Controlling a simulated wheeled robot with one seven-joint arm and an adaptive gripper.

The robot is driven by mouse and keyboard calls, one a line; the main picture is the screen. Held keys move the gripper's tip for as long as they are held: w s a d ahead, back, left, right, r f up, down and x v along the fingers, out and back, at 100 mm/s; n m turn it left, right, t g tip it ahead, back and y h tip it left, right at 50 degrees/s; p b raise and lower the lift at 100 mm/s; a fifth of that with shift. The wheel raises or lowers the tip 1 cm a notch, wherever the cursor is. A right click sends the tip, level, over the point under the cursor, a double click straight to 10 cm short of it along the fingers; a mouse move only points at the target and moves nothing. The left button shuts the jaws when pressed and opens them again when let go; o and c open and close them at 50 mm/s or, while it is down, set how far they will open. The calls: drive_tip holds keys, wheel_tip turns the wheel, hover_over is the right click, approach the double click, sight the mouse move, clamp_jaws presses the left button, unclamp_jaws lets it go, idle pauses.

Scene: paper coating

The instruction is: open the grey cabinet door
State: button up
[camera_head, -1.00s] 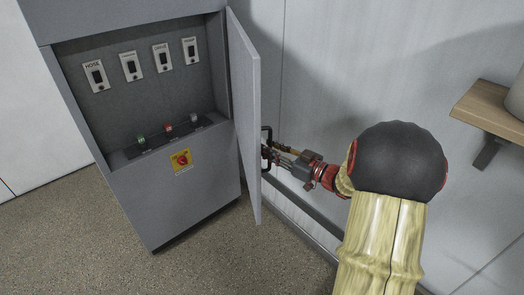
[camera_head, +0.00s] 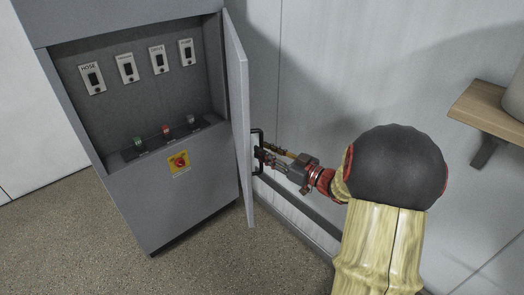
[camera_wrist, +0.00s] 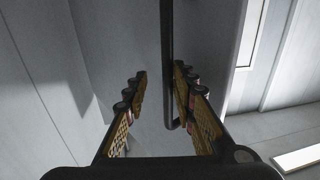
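The grey cabinet (camera_head: 170,215) stands at the left in the head view. Its grey door (camera_head: 238,125) is swung wide open on the right side and is seen almost edge-on. A dark bar handle (camera_head: 261,172) is on the door's outer face; it also shows in the wrist view (camera_wrist: 167,45). My gripper (camera_head: 263,155) is at this handle, on the wall side of the door. In the wrist view my gripper (camera_wrist: 160,80) has its fingers apart, with the handle bar between them, nearer the right finger. Whether that finger touches the bar is unclear.
Inside the cabinet are several labelled switches (camera_head: 125,68) and small buttons; a red knob on a yellow plate (camera_head: 179,162) is on its front. The white wall (camera_head: 300,60) is close behind the door. A wooden shelf (camera_head: 490,108) is at the right. Floor in front (camera_head: 230,265) is clear.

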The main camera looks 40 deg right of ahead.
drive_tip(key=s+d+p, duration=0.1)
drive_tip(key=s+d, duration=0.3)
drive_tip(key=d, duration=0.1)
drive_tip(key=shift+s+d, duration=0.2)
drive_tip(key=shift+d, duration=0.15)
idle(0.4)
drive_tip(key=shift+p, duration=0.35)
drive_tip(key=shift+c, duration=0.4)
